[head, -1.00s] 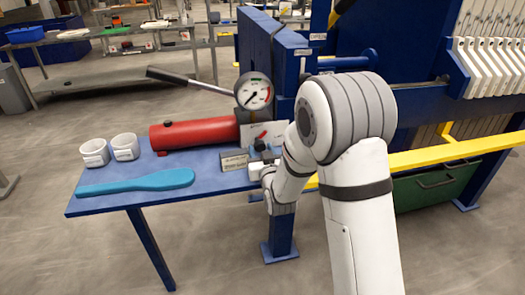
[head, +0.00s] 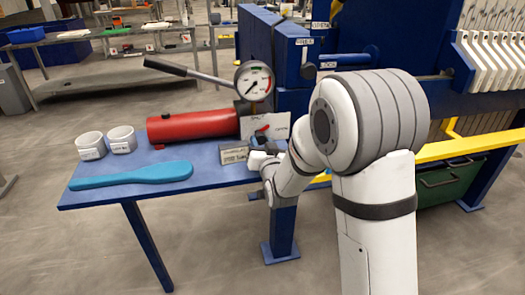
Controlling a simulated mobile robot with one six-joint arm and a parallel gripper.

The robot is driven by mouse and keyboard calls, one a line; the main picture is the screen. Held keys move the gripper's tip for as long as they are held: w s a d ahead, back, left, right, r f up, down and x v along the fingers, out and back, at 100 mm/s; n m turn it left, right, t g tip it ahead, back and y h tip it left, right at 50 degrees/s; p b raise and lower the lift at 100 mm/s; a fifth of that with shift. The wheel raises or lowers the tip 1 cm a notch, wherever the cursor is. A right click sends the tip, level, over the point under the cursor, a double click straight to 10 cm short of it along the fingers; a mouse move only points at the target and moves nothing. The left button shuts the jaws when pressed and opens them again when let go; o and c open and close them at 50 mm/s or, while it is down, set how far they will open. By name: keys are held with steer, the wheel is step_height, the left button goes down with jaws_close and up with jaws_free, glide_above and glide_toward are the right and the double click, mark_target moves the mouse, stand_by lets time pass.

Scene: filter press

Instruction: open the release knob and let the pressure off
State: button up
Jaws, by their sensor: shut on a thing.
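The red pump cylinder (head: 193,125) lies on the blue table with a long dark-tipped lever above it. A round pressure gauge (head: 254,82) stands at its right end; its dark needle shows, but its exact reading is too small to tell. A white sign with a red mark and lettering (head: 277,124) stands below the gauge. The release knob (head: 258,141) seems to be the small dark and blue part in front of this sign, partly hidden. My gripper (head: 263,157) is shut on it at the table's right end; the fingers are small and partly hidden by my wrist.
Two white cups (head: 122,140) and a blue spatula (head: 130,175) lie on the left of the blue table (head: 100,197). A small labelled block (head: 234,153) sits left of my gripper. The blue press frame (head: 293,65) and a yellow rail (head: 455,150) stand to the right.

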stand_by(0.3)
steer(key=o, duration=0.7)
steer(key=shift+v, duration=3.9)
